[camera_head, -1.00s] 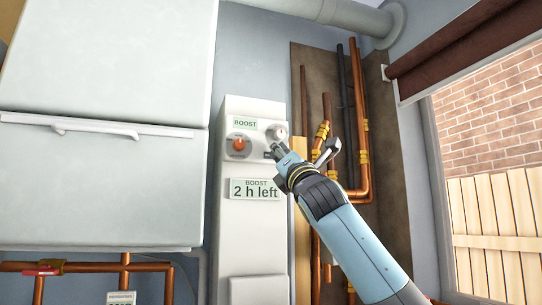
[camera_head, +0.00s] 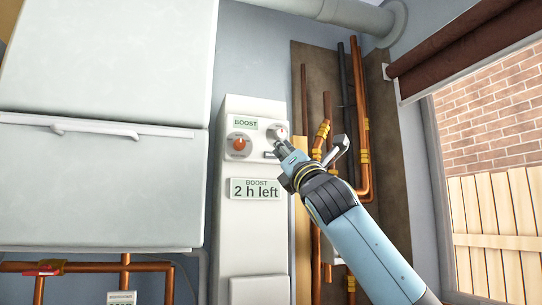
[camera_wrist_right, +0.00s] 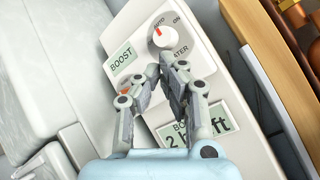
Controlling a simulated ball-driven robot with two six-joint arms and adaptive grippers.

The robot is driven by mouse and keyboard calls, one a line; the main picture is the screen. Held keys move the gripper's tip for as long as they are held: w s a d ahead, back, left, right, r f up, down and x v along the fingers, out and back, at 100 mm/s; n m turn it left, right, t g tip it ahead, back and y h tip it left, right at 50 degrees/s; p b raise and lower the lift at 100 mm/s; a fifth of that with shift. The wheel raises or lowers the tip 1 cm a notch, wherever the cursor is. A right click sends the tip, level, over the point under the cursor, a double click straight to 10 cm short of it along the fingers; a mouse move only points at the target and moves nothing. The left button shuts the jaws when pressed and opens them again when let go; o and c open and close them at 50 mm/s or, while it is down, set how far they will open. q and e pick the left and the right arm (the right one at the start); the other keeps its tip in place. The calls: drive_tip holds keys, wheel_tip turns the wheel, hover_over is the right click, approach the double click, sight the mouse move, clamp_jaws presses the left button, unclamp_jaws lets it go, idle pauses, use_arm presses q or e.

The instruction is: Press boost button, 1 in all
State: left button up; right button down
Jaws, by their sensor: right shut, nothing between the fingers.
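The white control panel (camera_head: 240,265) stands upright on the wall. It carries a BOOST label (camera_head: 245,123) with a round orange button (camera_head: 240,144) below it. In the right wrist view the label (camera_wrist_right: 121,58) shows clearly, but the button is mostly hidden behind a finger. A display (camera_head: 256,189) under the button reads "BOOST 2 h left". My right gripper (camera_head: 273,151) is shut and empty, its fingertips (camera_wrist_right: 165,72) in front of the panel, right of the button in the head view. I cannot tell whether they touch the panel. My left gripper is not in view.
A white dial (camera_head: 277,131) with a red mark sits right of the label, close to my fingertips. Copper pipes (camera_head: 362,150) run up the wall to the right. A large pale cabinet (camera_head: 100,190) fills the left. A window (camera_head: 490,150) is at the far right.

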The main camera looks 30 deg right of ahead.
drive_tip(key=shift+s+a, duration=0.25)
drive_tip(key=shift+s, duration=0.75)
drive_tip(key=shift+s+a, duration=0.2)
drive_tip(key=shift+s, duration=0.8)
